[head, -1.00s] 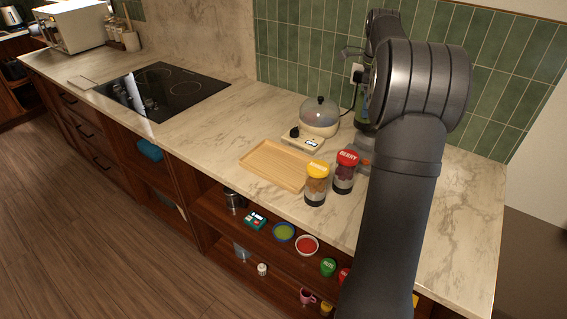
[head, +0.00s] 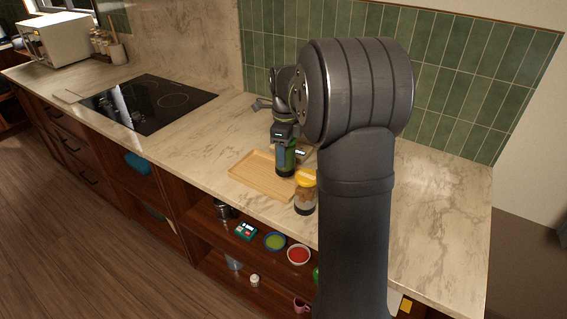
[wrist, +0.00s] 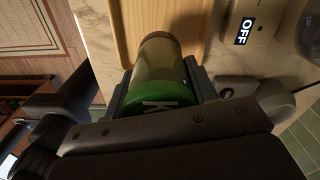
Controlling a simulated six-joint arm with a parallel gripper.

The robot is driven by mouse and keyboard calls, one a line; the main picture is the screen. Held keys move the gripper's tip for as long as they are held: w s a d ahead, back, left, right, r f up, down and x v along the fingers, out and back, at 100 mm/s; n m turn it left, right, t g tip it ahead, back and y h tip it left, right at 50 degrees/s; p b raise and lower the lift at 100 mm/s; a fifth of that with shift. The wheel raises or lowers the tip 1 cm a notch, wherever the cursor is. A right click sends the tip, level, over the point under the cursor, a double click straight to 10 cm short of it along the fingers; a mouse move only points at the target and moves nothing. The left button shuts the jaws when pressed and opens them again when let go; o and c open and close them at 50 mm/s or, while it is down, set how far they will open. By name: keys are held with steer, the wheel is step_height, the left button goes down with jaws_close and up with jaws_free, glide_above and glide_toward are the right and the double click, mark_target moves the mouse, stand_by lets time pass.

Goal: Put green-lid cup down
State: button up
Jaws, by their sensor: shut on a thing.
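My gripper (wrist: 158,92) is shut on the green-lid cup (wrist: 158,60), seen in the wrist view with its green lid toward the camera and a letter on it. In the head view the cup (head: 290,160) hangs below my gripper (head: 284,140), roughly upright, at the right end of the wooden tray (head: 250,180). The tray also shows in the wrist view (wrist: 130,25), beside and beneath the cup. I cannot tell whether the cup's base touches the tray.
A yellow-lid jar (head: 305,192) stands close in front of the cup, right of the tray. An appliance with an OFF display (wrist: 250,20) is close by in the wrist view. The cooktop (head: 150,103) is farther left. Counter between cooktop and tray is clear.

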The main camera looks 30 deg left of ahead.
steer(key=shift+f, duration=1.9)
steer(key=shift+f, duration=0.15)
steer(key=o, duration=1.3)
step_height(320, 180, up, 12)
steer(key=shift+r, duration=0.15)
step_height(320, 180, down, 12)
steer(key=shift+f, duration=0.1)
steer(key=shift+r, duration=1.75)
